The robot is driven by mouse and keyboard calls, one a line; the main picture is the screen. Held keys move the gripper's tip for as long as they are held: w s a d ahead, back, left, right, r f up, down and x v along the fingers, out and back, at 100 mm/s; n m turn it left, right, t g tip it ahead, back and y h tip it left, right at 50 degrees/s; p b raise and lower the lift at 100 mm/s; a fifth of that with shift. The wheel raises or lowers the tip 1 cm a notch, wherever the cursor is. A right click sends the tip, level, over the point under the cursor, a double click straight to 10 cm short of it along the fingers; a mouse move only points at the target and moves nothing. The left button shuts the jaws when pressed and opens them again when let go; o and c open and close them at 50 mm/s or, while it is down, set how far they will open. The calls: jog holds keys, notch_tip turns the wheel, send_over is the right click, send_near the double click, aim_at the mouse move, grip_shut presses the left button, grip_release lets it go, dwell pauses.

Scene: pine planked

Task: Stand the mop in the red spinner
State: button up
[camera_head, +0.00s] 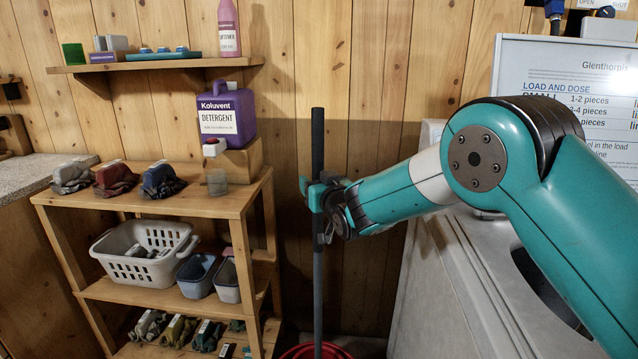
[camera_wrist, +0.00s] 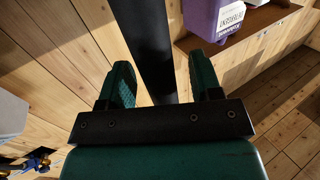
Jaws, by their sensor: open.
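The mop's dark grey pole (camera_head: 318,262) stands upright against the plank wall in the head view. Its lower part meets the red spinner (camera_head: 300,352) at the bottom edge, where only the red rim shows; the mop head is out of sight. My gripper (camera_head: 318,196) is at the upper part of the pole, open. In the wrist view the pole (camera_wrist: 150,40) runs between the two green fingers of my gripper (camera_wrist: 165,80), with a visible gap on each side.
A wooden shelf unit (camera_head: 205,200) stands left of the pole, holding a purple detergent jug (camera_head: 228,128), folded cloths, a white basket (camera_head: 145,240) and bins. A white machine (camera_head: 450,280) is close on the right. A wall shelf (camera_head: 160,64) is at upper left.

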jog(key=s+d+r+m+g+h+p, duration=0.1)
jog(key=s+d+r+g+h, duration=0.1)
jog(key=s+d, duration=0.65)
jog(key=s+d+r+m+g+h+p, duration=0.1)
jog(key=s+d+r+g, duration=0.35)
jog(key=s, duration=0.75)
jog(key=s+d+r+n+g+p, duration=0.1)
jog(key=s+d+g+p, duration=0.1)
jog(key=s, duration=0.6)
jog(key=s+d+r+n+g+p, duration=0.1)
jog(key=s+g, duration=0.3)
jog(key=s, duration=0.5)
jog(key=s+d+r+n+g+h+p, duration=0.1)
jog(key=s+d+r+g+p, duration=0.2)
jog(key=s, duration=0.5)
jog(key=shift+s+d+r+n, duration=0.2)
jog(key=shift+d+n, duration=0.2)
jog(key=shift+d, duration=0.2)
jog(key=shift+g, duration=0.25)
